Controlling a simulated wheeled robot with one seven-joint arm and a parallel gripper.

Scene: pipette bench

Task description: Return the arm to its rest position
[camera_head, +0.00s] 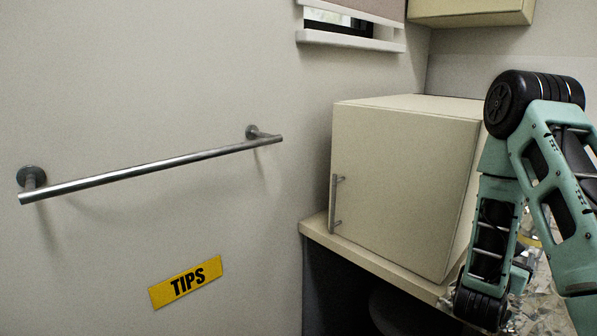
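My arm (497,215) is on the right side of the head view, with teal links and black joints. It is bent, with one joint high and the lower link hanging down in front of the bench. My gripper is not clearly visible. The far end of the arm reaches the lower right, where the links and the bench clutter overlap.
A cream cabinet (400,180) with a metal handle stands on the bench (375,262), close to my arm on its left. The space before that wall looks free.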

